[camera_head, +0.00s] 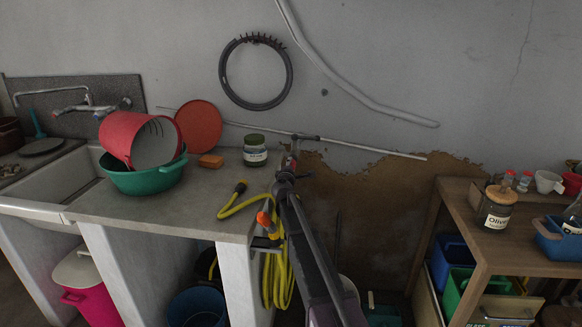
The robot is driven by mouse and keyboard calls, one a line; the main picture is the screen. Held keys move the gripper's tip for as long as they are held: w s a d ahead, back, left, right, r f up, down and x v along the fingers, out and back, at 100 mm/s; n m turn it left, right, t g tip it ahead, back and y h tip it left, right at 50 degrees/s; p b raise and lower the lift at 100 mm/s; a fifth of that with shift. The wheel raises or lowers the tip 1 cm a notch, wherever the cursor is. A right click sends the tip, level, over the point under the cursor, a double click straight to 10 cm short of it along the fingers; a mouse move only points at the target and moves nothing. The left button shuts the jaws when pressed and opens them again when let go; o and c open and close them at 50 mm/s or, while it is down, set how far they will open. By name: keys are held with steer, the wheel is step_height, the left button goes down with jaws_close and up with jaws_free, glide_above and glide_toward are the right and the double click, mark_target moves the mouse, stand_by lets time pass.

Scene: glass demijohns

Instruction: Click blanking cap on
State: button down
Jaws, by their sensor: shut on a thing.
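My gripper (291,160) is at the right end of the grey counter, in front of the wall and just right of a green-lidded jar. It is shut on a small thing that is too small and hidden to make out. No blanking cap can be told for sure. A yellow hose (277,275) hangs over the counter's right end. One hose end with a dark fitting (241,187) lies on the counter. An orange fitting (265,221) shows at the counter's edge, left of my arm. A thin pipe with a dark joint (301,137) runs along the wall behind my gripper.
The counter (150,215) has free room at its front. A green basin (145,178) with a red bucket (140,140), an orange sponge (210,161) and the jar (255,151) stand towards its back. A wooden shelf (464,215) with jars stands at right.

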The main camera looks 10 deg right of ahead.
steer(key=shift+w, duration=0.1)
steer(key=shift+c, duration=1)
jaws_free()
steer(key=shift+s, duration=0.2)
steer(key=shift+v, duration=2.85)
steer(key=shift+s, duration=0.15)
steer(key=v, duration=0.7)
steer(key=shift+s+a, duration=0.2)
steer(key=shift+s, duration=0.15)
